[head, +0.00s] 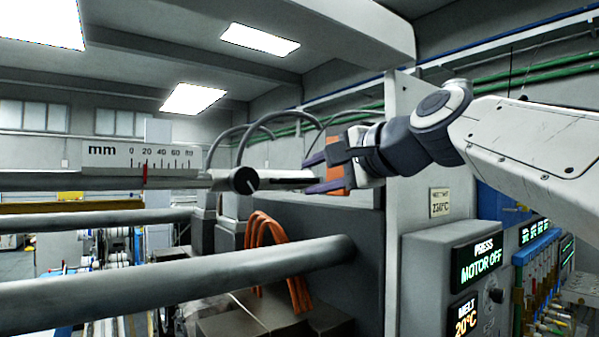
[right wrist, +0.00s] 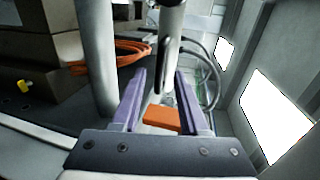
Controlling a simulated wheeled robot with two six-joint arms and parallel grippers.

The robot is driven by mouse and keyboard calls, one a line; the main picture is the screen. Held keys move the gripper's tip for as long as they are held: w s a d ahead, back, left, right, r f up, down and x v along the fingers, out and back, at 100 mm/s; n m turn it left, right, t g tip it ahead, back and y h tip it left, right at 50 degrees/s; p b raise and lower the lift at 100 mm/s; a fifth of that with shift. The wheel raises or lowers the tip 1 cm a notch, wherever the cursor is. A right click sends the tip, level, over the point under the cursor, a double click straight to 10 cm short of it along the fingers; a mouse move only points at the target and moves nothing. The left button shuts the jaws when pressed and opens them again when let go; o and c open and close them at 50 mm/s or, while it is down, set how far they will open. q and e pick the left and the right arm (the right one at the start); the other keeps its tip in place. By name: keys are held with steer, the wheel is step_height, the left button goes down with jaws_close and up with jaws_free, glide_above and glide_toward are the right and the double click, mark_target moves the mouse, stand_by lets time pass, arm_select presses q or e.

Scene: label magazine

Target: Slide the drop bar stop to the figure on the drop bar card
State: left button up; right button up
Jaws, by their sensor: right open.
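The drop bar (head: 60,181) runs level across the left of the head view, under a white mm scale (head: 140,157) with a red pointer (head: 145,173) near its low end. A round dark knob with a white line, apparently the stop (head: 244,181), sits on the bar right of the scale. My right gripper (head: 308,175) is open right of the knob, its purple fingers near the bar's end. In the right wrist view, the bar (right wrist: 172,30) and dark knob (right wrist: 163,65) show ahead between the fingertips (right wrist: 160,78). My left gripper is not in view.
A small card (head: 440,203) on the panel has figures too small to read surely. The press box (head: 475,260) reads MOTOR OFF. Orange cables (head: 265,235) hang below the bar. Two thicker bars, the nearer one (head: 180,278) lowest, cross below. An orange block (right wrist: 162,118) lies between the finger bases.

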mark_target(302, 181)
steer(key=p+x, duration=0.1)
steer(key=x, duration=0.4)
jaws_close()
steer(key=shift+f, duration=0.1)
stand_by(1.3)
